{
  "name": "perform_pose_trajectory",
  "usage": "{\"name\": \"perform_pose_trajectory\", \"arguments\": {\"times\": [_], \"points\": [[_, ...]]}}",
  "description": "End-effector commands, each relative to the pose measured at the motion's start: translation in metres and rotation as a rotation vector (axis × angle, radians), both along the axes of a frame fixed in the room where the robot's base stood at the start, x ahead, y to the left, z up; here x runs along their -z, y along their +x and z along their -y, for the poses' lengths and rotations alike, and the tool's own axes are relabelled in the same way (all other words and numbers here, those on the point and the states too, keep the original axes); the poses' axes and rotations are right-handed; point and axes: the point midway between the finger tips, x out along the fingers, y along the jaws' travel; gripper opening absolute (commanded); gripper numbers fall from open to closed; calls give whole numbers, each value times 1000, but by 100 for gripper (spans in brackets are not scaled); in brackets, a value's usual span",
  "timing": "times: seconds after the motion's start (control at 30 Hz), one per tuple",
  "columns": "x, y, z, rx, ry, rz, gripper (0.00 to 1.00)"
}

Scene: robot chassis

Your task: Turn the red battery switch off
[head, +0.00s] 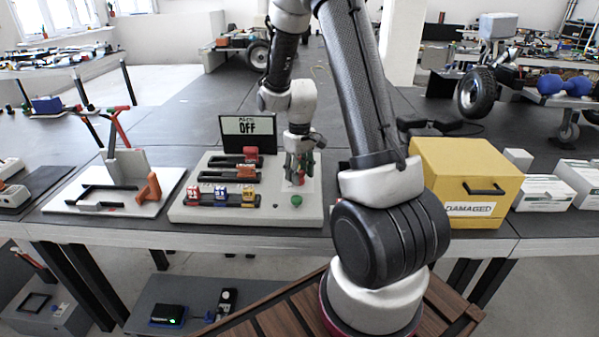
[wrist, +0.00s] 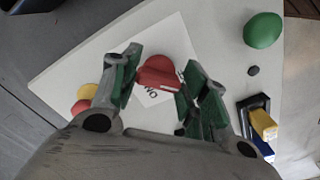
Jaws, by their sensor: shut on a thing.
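The red battery switch (wrist: 157,72) is a round-edged red knob on a white label, on the pale panel (head: 185,212). In the wrist view it sits between the green-padded fingers of my gripper (wrist: 160,84), which is shut on it. In the head view my gripper (head: 299,172) points down at the panel's right part, and a little red of the switch shows between the fingers. The fingers hide part of the label, so I cannot read the switch's position from it.
A green button (head: 296,200) is close in front of my gripper. Blue and yellow blocks (head: 221,194) and red ones (head: 249,156) sit in black rails to the left. A yellow box (head: 455,165) stands at right. A white board with an orange handle (head: 149,188) lies at left.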

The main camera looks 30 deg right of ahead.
Motion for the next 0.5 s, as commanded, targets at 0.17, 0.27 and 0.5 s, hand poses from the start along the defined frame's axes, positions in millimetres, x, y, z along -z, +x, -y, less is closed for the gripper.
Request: {"name": "perform_pose_trajectory", "arguments": {"times": [0.17,0.27,0.5], "points": [[-1,1,0,-1,-1,2,66],[0,1,0,-1,-1,1,66],[-2,1,0,0,-1,1,66]]}}
